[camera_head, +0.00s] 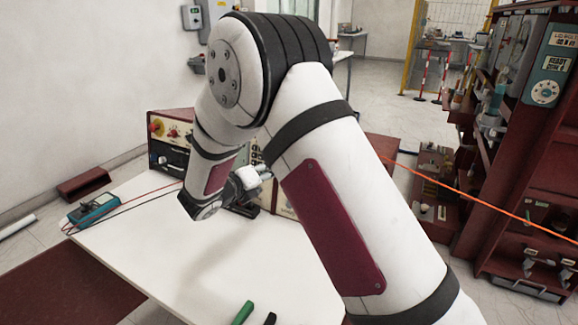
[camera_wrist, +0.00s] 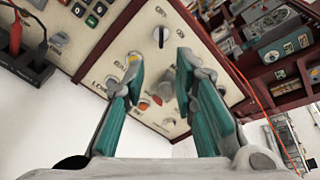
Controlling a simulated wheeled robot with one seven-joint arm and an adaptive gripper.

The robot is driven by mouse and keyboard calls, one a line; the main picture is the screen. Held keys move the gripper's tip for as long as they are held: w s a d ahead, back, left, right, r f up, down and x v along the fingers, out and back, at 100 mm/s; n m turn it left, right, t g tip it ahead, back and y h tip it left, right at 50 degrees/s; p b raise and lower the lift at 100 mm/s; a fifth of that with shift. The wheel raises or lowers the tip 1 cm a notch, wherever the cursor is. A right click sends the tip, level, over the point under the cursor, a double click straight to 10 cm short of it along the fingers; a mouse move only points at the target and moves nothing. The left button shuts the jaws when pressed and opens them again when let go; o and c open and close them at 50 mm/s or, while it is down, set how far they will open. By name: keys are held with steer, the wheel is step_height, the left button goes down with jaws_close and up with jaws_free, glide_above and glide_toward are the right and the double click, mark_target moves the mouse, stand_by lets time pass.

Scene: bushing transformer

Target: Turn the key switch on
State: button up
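In the wrist view, a cream control panel (camera_wrist: 118,58) with a red-brown frame appears tilted. A dark rotary knob with a white mark (camera_wrist: 160,38) is near its upper part. A grey round fitting (camera_wrist: 168,84), possibly the key switch, shows between the fingers; a key cannot be made out. My gripper (camera_wrist: 160,72) is open and empty, its teal-padded fingers on either side of this fitting. Whether they touch the panel cannot be told. In the head view, my gripper (camera_head: 248,182) is beside the equipment box, and my arm hides much of the panel.
A white table (camera_head: 160,240) carries the equipment box (camera_head: 170,128), a teal meter (camera_head: 95,209) with leads, and green (camera_head: 243,312) and black pieces at the front. Red and orange lamps (camera_wrist: 150,101) sit low on the panel. A red-brown rack (camera_head: 520,190) stands right; an orange cable (camera_head: 480,203) crosses there.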

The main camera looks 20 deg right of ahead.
steer(key=x, duration=1.3)
steer(key=shift+d, duration=0.15)
jaws_close()
